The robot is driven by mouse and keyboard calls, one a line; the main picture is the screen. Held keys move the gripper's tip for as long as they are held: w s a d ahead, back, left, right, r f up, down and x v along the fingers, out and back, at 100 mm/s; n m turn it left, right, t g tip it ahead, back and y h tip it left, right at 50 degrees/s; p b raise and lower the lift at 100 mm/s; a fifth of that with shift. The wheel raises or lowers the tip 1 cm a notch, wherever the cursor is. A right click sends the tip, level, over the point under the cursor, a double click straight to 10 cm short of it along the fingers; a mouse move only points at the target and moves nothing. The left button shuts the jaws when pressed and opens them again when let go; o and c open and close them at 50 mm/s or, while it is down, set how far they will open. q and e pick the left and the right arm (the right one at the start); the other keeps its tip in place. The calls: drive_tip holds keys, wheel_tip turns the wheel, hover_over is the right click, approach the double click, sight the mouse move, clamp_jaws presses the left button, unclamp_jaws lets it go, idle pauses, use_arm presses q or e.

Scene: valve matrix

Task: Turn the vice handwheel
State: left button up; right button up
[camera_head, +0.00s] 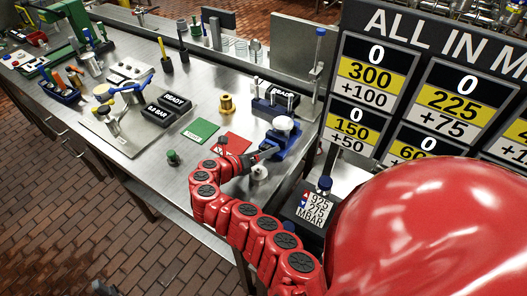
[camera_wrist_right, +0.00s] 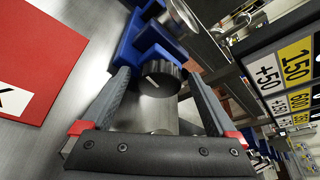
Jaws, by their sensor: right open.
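The blue vice (camera_head: 287,141) stands near the right end of the steel bench, with a pale round part on top. Its handwheel, a dark knob with a white mark, shows in the right wrist view (camera_wrist_right: 160,79) in front of the blue vice body (camera_wrist_right: 146,42). My right gripper (camera_head: 262,154) reaches the vice from the front. In the wrist view the open right gripper (camera_wrist_right: 158,76) has one fingertip on each side of the handwheel. I cannot tell whether either finger touches it. In the head view the gripper largely hides the handwheel. My left gripper is not in view.
A red card (camera_head: 232,146) and a green card (camera_head: 199,131) lie left of the vice. A brass fitting (camera_head: 227,105) and a small green knob (camera_head: 173,158) stand nearby. A scoreboard (camera_head: 425,75) rises at right. A labelled gauge box (camera_head: 312,208) sits near the bench edge.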

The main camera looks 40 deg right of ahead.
drive_tip(key=c, duration=1.4)
drive_tip(key=shift+r+m+t+p, duration=0.2)
drive_tip(key=shift+m+t+p, duration=0.25)
drive_tip(key=shift+p, duration=0.5)
drive_tip(key=shift+m+y+p, duration=0.4)
drive_tip(key=shift+m+y, duration=0.1)
drive_tip(key=shift+m, duration=0.15)
drive_tip(key=shift+s+d+f+m+t, duration=0.1)
drive_tip(key=shift+s+m+t, duration=0.05)
drive_tip(key=shift+m+t, duration=0.35)
drive_tip(key=shift+s+m+t+y, duration=0.1)
drive_tip(key=shift+m+t+y, duration=0.4)
drive_tip(key=shift+m+t, duration=0.55)
drive_tip(key=shift+m+g, duration=0.25)
drive_tip(key=shift+g, duration=0.05)
drive_tip(key=o, duration=1.4)
